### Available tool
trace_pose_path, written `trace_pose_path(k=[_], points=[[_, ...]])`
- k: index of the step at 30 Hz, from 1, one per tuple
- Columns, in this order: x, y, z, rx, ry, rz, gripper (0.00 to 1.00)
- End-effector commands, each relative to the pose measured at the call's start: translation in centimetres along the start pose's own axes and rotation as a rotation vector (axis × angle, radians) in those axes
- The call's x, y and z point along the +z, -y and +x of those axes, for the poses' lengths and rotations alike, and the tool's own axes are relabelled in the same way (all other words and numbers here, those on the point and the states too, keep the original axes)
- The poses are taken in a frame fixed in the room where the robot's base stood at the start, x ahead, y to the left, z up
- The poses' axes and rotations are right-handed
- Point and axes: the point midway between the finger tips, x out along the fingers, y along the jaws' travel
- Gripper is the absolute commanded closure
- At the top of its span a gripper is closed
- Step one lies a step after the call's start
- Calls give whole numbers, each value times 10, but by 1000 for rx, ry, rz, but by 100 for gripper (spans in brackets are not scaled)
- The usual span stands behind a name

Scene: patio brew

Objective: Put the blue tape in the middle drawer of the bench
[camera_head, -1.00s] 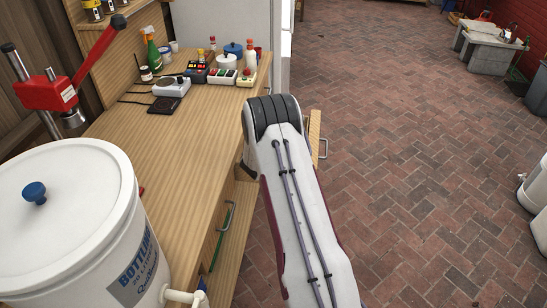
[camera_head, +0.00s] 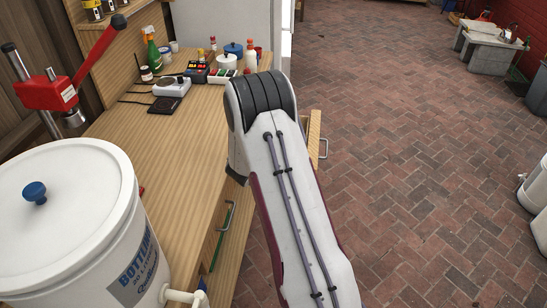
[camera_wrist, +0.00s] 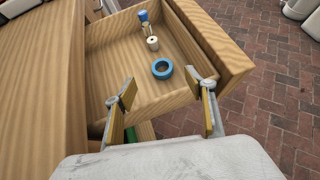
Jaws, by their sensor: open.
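The blue tape (camera_wrist: 153,72) is a ring lying on the floor of an open wooden drawer (camera_wrist: 112,62) in the wrist view. My gripper (camera_wrist: 161,84) is open and empty, its two fingers apart at the near side of the drawer, with the tape between and beyond their tips. The open drawer's front and handle (camera_head: 323,148) also show beside my arm in the head view. My arm hides most of the drawer and the gripper there. I cannot tell which drawer of the bench (camera_head: 140,150) this is.
A white roll (camera_wrist: 152,43) and a blue-topped item (camera_wrist: 143,17) lie deeper in the same drawer. A white bucket (camera_head: 75,225) stands on the near bench top, with a red press (camera_head: 48,94) behind it.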

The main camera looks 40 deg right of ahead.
Motion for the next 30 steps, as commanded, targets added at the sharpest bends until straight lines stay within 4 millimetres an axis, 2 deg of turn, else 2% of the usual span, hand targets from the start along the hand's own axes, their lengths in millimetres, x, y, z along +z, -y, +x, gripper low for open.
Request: trace_pose_path(k=[20, 26, 30], points=[[5, 0, -5, -4, 4, 17, 45], [27, 5, -25, -28, 18, 107, 45], [50, 14, -50, -57, 31, 219, 45]])
